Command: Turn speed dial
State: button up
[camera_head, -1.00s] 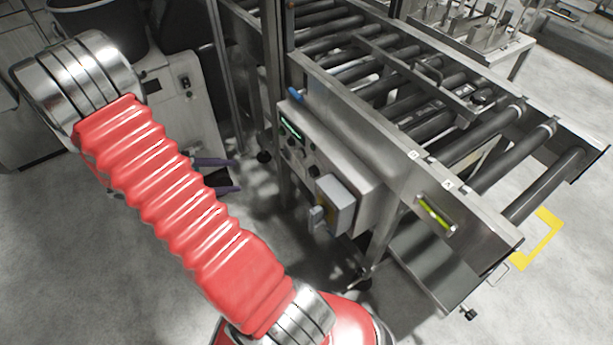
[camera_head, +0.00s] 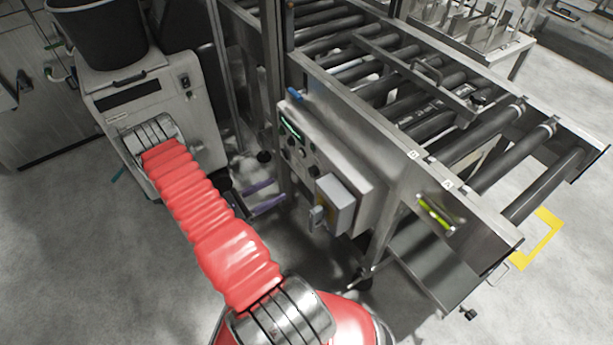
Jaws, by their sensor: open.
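The grey control panel (camera_head: 347,177) hangs on the side of the roller conveyor, with a small green-lit display (camera_head: 290,129) at its upper left. Below the display are several small dark knobs (camera_head: 302,154); which one is the speed dial I cannot tell. A larger grey rotary handle (camera_head: 317,216) sits on a box at the panel's lower part. My gripper (camera_head: 281,191) shows as two purple fingers, open and empty, just left of the panel and lower in the picture than the small knobs. It looks apart from the panel. My red arm hides the gripper's base partly.
The roller conveyor (camera_head: 440,124) stands above and right of the panel, its frame leg close beside the fingers. A pale machine (camera_head: 190,98) with a black bin (camera_head: 97,30) on top stands behind my arm. Grey floor is clear at lower left.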

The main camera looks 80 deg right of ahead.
aim_at(311, 173)
jog(key=shift+s+d+f, duration=0.1)
jog(key=shift+s+f, duration=0.15)
jog(key=shift+f, duration=0.25)
jog(key=x, duration=1.3)
jog(key=shift+s+d+r, duration=0.1)
jog(key=shift+s+d, duration=0.1)
jog(key=shift+d, duration=0.2)
jog(key=shift+c, duration=0.6)
jog(key=c, duration=0.9)
jog(key=shift+a, duration=0.2)
jog(key=shift+d+n, duration=0.15)
jog(key=shift+n, duration=0.15)
